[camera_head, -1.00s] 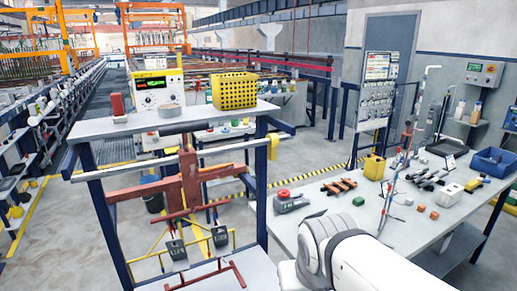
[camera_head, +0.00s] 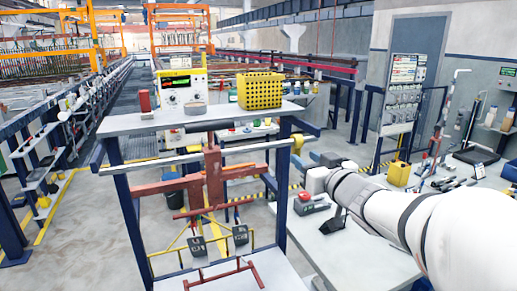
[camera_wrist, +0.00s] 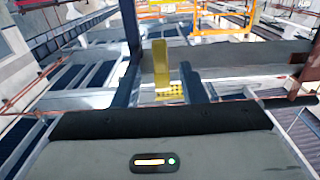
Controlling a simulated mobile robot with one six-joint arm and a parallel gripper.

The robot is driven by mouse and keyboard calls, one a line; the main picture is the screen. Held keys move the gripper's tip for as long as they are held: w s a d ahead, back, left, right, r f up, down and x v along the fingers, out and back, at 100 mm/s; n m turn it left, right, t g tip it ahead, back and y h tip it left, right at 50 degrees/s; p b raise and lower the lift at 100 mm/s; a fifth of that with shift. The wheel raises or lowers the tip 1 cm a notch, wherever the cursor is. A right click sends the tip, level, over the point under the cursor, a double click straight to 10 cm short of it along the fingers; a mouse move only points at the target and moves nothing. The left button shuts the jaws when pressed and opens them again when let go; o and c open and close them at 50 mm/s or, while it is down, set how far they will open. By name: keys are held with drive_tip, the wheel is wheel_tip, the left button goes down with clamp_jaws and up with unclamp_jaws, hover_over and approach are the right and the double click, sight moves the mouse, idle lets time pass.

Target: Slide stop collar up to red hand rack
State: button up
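A yellow stop collar (camera_head: 297,145) sits at the right end of the pale horizontal rail (camera_head: 230,152) on the blue stand. The red hand rack (camera_head: 213,180) hangs at the rail, left of the collar and apart from it. My gripper (camera_head: 314,157) is just right of the collar, pointing towards it; its fingers are small and hard to make out there. In the wrist view, two dark fingers (camera_wrist: 162,86) stand apart with a gap. The yellow collar (camera_wrist: 161,62) shows upright beyond or between them; I cannot tell whether they touch it.

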sight(298, 153)
drive_tip(key=p+x, duration=0.1)
drive_tip(key=x, duration=0.6)
drive_tip(key=shift+w, duration=0.2)
drive_tip(key=shift+c, duration=0.6)
clamp_jaws()
